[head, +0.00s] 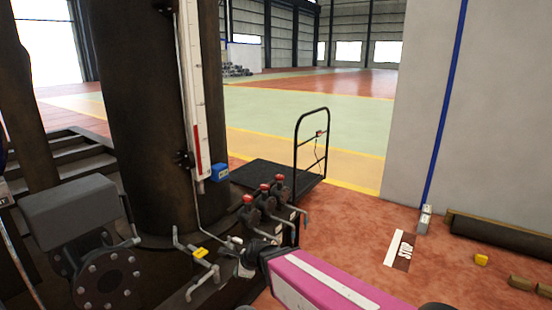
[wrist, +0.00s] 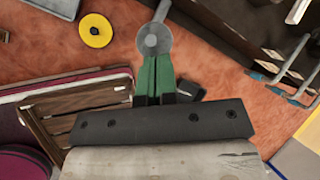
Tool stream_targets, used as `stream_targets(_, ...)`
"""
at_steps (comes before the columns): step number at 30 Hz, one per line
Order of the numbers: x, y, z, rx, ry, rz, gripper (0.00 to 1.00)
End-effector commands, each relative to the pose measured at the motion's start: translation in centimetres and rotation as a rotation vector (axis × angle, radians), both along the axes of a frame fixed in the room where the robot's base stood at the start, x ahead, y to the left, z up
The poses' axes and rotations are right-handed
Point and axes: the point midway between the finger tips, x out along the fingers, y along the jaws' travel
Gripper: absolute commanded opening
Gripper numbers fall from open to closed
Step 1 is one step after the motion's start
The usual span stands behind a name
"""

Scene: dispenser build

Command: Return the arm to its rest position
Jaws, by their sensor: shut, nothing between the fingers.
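My gripper (wrist: 156,64) shows in the wrist view with its two green fingers side by side and shut, holding nothing. A grey round piece with a rod (wrist: 153,40) lies just past the fingertips in the picture; I cannot tell whether they touch it. In the head view my magenta arm link (head: 325,284) reaches in from the bottom, its far end close to the dark machine's pipework. I cannot make out the fingers there.
A dark column with a gauge (head: 195,95), red-topped valves (head: 263,190) and a grey box (head: 72,207) stand left. A black trolley (head: 262,176) is behind. A grey wall (head: 480,100) is right. In the wrist view, a yellow disc (wrist: 96,30) and wooden crate (wrist: 75,105) lie left.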

Motion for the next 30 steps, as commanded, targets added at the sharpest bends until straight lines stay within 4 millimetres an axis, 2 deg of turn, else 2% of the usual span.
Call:
stream_targets(1,0.7,-2.3,0.2,-0.051,-0.035,0.069,0.0)
stream_targets(9,2.7,-13.3,0.7,-0.318,-0.164,0.515,0.0)
stream_targets(15,2.8,-21.7,1.4,-0.474,-0.195,0.86,0.0)
stream_targets(21,1.9,-29.2,2.2,-0.563,-0.179,1.184,0.0)
stream_targets(25,1.3,-32.4,2.6,-0.584,-0.166,1.327,0.0)
stream_targets(30,0.9,-33.9,2.8,-0.589,-0.157,1.408,0.0)
